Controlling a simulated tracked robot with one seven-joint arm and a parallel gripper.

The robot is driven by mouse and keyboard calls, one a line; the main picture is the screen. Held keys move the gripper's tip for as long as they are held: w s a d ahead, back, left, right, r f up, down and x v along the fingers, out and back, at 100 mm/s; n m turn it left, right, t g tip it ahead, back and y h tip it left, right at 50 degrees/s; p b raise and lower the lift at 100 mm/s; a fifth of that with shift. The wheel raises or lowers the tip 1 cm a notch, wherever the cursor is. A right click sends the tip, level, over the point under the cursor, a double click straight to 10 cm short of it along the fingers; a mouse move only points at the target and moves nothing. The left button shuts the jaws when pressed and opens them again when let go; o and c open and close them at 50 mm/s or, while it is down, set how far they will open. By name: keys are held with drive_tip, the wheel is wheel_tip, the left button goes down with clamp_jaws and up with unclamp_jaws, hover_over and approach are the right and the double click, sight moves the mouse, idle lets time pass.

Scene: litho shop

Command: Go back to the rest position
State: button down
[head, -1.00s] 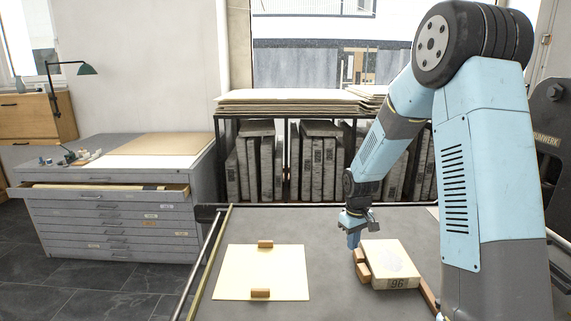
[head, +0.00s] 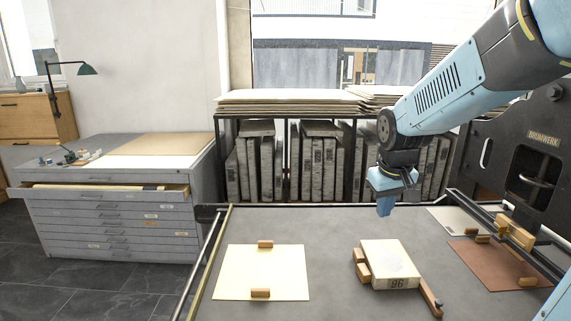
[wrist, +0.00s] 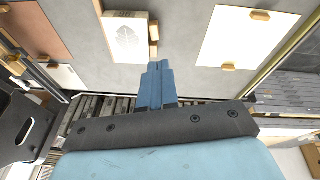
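My gripper (head: 384,207) hangs in the air above the back part of the grey table (head: 330,230), behind the litho stone marked 96. It points down and touches nothing that I can see. In the wrist view its blue fingers (wrist: 155,72) lie side by side with no visible gap, and nothing is held between them. The pale stone (head: 390,262) lies on the table with small wooden blocks (head: 362,268) at its left side and a wooden bar (head: 430,297) at its right. The stone also shows in the wrist view (wrist: 126,38).
A cream sheet (head: 240,275) with two wooden blocks lies on the table's left. A brown plate (head: 490,265) with blocks lies at right, near the dark press (head: 535,160). A rack of upright stones (head: 318,165) stands behind. A flat-file cabinet (head: 110,215) has its top drawer partly open.

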drive_tip(key=s+r+m+t, duration=0.1)
drive_tip(key=s+r, duration=0.2)
drive_tip(key=s, duration=0.5)
drive_tip(key=s+r+m+t, duration=0.1)
drive_tip(key=s+r, duration=0.2)
drive_tip(key=s, duration=0.5)
drive_tip(key=shift+s+d+r+y, duration=0.15)
drive_tip(key=shift+d+r+y, duration=0.1)
drive_tip(key=shift+d+y, duration=0.05)
